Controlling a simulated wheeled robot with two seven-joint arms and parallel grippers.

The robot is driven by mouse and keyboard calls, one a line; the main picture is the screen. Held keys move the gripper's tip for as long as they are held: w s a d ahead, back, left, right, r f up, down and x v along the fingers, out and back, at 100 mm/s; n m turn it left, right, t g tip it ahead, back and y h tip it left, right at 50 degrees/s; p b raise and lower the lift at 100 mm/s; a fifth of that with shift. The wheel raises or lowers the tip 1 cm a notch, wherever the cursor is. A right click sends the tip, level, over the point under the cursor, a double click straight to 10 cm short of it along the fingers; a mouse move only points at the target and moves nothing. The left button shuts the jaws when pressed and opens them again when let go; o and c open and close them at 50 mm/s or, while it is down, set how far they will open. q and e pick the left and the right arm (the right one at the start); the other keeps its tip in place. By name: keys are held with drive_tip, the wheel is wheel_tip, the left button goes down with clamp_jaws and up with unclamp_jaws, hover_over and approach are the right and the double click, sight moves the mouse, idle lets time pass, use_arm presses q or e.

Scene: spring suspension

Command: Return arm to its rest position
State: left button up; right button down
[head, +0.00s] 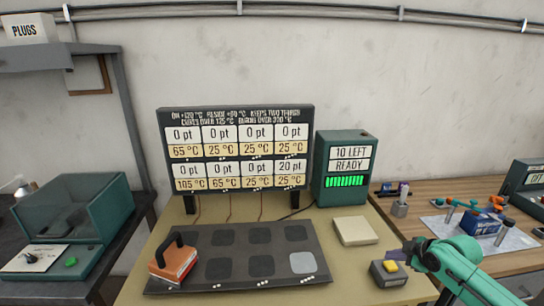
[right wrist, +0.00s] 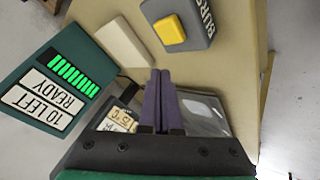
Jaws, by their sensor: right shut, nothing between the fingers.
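My right arm (head: 468,268) is green and comes in from the lower right of the head view. My right gripper (head: 407,250) is shut and empty, in the air close to the dark box with a yellow button (head: 388,272). In the right wrist view its two purple fingers (right wrist: 158,98) are pressed together with nothing between them. The button box (right wrist: 182,28) shows at the top of that view, apart from the fingertips. My left gripper is not in view.
A black pad board (head: 235,284) carries an orange block with a handle (head: 173,262) at its left. A cream slab (head: 355,230), a green display box (head: 342,190) and a temperature board (head: 235,113) stand near. Tools and a blue vise (head: 485,222) lie on the right bench.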

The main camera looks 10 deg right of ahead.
drive_tip(key=s+a+f, duration=0.1)
drive_tip(key=a+f, duration=0.1)
drive_tip(key=a, duration=0.2)
drive_tip(key=s+a+f+g, duration=0.1)
drive_tip(key=s+a+f, duration=0.1)
drive_tip(key=a+f, duration=0.1)
drive_tip(key=s+a+f+g+y, duration=0.1)
drive_tip(key=s+a+f, duration=0.1)
drive_tip(key=a+f, duration=0.1)
drive_tip(key=shift+s+a, duration=0.2)
drive_tip(key=shift+a, duration=0.6)
drive_tip(key=s+a+f+m+g, duration=0.2)
drive_tip(key=s+a+m, duration=0.1)
drive_tip(key=s+a, duration=0.75)
drive_tip(key=s+d+r+m+h, duration=0.3)
drive_tip(key=s+m, duration=0.3)
drive_tip(key=s, duration=0.3)
drive_tip(key=s+f+g+b, duration=0.1)
drive_tip(key=s+f, duration=0.1)
drive_tip(key=f, duration=1.2)
drive_tip(key=s+f+g+b, duration=0.1)
drive_tip(key=s+f+b, duration=0.1)
drive_tip(key=f, duration=1.1)
drive_tip(key=s+d+f+g+b, duration=0.1)
drive_tip(key=s+d+f, duration=0.2)
drive_tip(key=s+f, duration=1.2)
drive_tip(key=shift+s+f, duration=0.15)
drive_tip(key=shift+s, duration=0.2)
